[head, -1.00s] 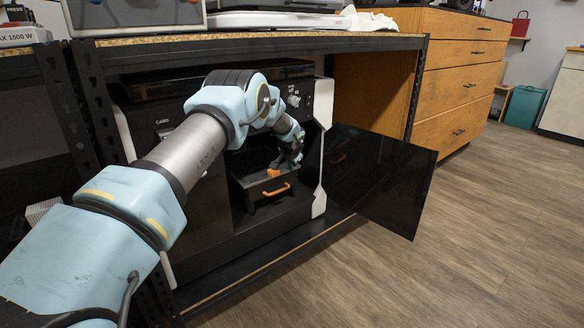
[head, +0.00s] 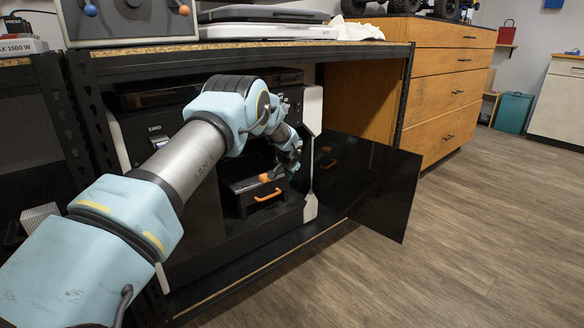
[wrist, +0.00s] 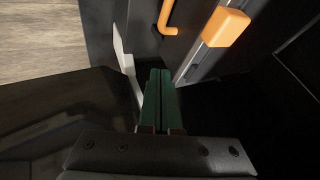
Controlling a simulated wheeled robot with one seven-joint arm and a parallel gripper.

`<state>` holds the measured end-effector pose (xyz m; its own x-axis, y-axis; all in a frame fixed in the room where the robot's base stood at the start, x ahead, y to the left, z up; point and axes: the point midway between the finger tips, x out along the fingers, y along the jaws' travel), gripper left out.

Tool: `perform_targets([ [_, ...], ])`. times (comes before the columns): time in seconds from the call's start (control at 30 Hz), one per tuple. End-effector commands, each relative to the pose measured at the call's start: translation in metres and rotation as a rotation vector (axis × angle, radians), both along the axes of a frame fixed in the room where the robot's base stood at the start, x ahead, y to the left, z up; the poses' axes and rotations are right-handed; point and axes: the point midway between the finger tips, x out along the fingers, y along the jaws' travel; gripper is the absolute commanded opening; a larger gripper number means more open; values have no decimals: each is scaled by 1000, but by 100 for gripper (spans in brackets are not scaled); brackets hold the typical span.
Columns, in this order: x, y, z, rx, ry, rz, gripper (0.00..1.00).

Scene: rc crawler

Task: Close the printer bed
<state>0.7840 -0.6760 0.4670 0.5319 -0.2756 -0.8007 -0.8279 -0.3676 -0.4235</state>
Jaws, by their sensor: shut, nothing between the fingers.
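The black printer (head: 190,245) stands in the lower bay of a shelf with its front open. Its bed (head: 241,200) is a dark drawer-like tray in the opening, with an orange handle (head: 270,194) on its front and an orange piece on top. The handle (wrist: 167,15) and an orange block (wrist: 226,27) also show in the wrist view. My gripper (head: 289,160) is at the right side of the opening, beside the bed. In the wrist view its green fingers (wrist: 160,74) are together and empty, apart from the handle. The bed's far end is hidden.
The dark glass door (head: 372,185) hangs open to the right of the printer, close to my gripper. The white front frame (wrist: 126,58) is just left of my fingers in the wrist view. The shelf top (head: 240,50) is above my arm. Wooden drawers (head: 440,95) stand at right; the floor there is clear.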

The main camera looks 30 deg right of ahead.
Motion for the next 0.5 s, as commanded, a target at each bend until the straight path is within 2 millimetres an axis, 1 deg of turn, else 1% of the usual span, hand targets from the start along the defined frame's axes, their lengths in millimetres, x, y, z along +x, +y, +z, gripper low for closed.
perform_targets([
  [0.03,-3,2,13,0,-3,1,0],
  [0.13,-12,6,23,-1,-1,0,0],
  [0.4,-38,19,61,0,0,0,0],
  [0.5,-46,22,71,0,1,0,0],
])
